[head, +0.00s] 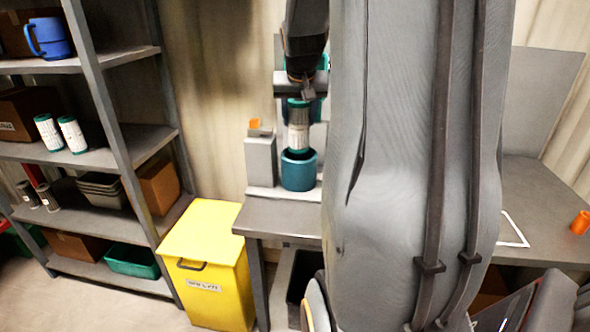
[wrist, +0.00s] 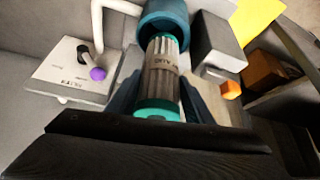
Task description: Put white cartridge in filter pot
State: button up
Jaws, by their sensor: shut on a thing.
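My gripper (head: 301,99) is shut on the cartridge's upper part. In the wrist view, the cartridge (wrist: 162,66) lies between my two fingers, with its teal cap nearest me and its far end at the pot (wrist: 176,16).
Two similar cartridges (head: 60,133) stand on the shelf at left. A grey box with an orange piece (head: 254,124) is left of the pot. A white panel with a purple knob (wrist: 97,73) lies beside it. My arm hides the bench's middle.

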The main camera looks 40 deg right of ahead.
aim_at(299, 145)
notch_tip(299, 145, down, 9)
jog(key=shift+r+p, duration=0.15)
jog(key=shift+p, duration=0.35)
jog(key=shift+s, duration=0.1)
